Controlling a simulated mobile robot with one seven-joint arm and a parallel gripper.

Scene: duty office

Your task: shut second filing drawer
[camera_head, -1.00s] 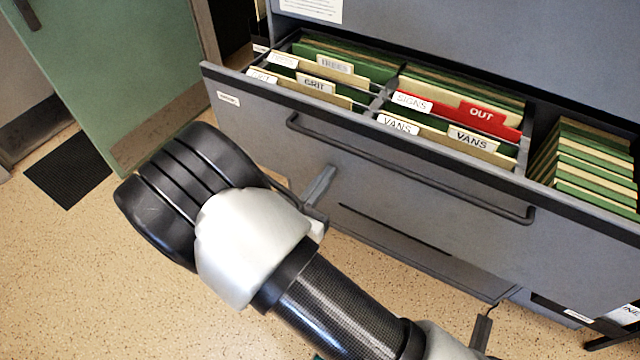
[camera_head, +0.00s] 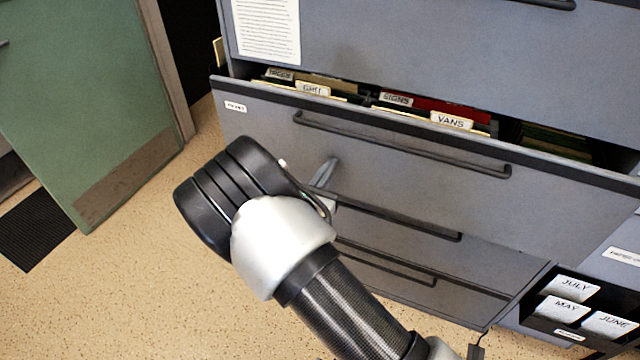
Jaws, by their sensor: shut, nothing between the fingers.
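The filing drawer (camera_head: 400,172) stands partly open from the grey cabinet, below an upper drawer. It has a grey front, a dark bar handle (camera_head: 400,145) and a small label at its left. Tabbed folders (camera_head: 452,119), marked "VANS", "SIGNS" and others, show in the narrow gap behind its front. My gripper (camera_head: 328,168) is shut and empty. It points at the drawer front, below the left part of the handle. My wrist hides part of the gripper, and I cannot tell for sure whether the fingertips touch the front.
The upper drawer (camera_head: 400,50) is shut and carries a printed sheet (camera_head: 266,30). Lower drawers (camera_head: 400,235) lie below. At the lower right is a dark tray (camera_head: 545,312) with month cards. A green door (camera_head: 85,110) and a dark mat (camera_head: 38,228) are at the left. The speckled floor there is clear.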

